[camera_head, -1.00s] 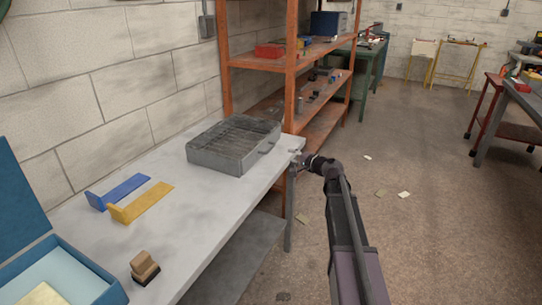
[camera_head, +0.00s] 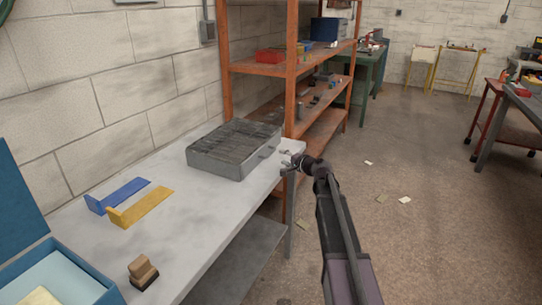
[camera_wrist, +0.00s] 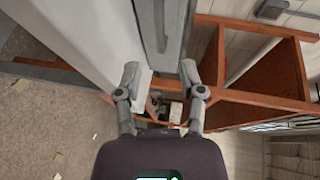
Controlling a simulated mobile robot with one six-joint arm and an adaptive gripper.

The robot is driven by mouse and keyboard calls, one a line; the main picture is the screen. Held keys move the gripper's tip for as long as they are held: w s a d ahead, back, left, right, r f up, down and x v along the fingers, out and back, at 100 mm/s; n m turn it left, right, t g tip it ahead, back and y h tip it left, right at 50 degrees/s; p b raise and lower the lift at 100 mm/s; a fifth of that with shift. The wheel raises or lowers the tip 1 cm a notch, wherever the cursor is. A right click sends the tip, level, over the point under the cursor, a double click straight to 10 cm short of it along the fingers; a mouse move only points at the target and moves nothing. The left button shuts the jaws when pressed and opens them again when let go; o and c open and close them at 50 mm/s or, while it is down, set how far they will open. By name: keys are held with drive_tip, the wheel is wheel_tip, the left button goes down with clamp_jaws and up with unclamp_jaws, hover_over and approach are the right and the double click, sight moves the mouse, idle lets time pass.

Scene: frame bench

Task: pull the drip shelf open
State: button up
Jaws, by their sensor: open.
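The drip shelf looks to be part of the grey metal box with a dark grated top (camera_head: 222,160) on the bench; its small handle (camera_head: 267,151) is on the side facing right. No gap shows at that side. My gripper (camera_head: 290,158) is open and empty at the bench's right edge, just right of the handle and apart from it. In the wrist view my gripper (camera_wrist: 160,73) has its two fingers spread, and the grey box (camera_wrist: 176,30) shows ahead between and beyond them. I cannot tell the handle clearly there.
The bench (camera_head: 205,215) holds a blue bracket (camera_head: 122,195), a yellow bracket (camera_head: 143,208), a wooden stamp-like block (camera_head: 143,270) and an open blue box (camera_head: 95,290). An orange shelf rack (camera_head: 291,90) stands behind the bench end.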

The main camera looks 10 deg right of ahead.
sight(271, 152)
drive_tip(key=b+x, duration=0.1)
drive_tip(key=x, duration=0.7)
drive_tip(key=shift+w+a, duration=0.1)
drive_tip(key=shift+w, duration=0.1)
clamp_jaws()
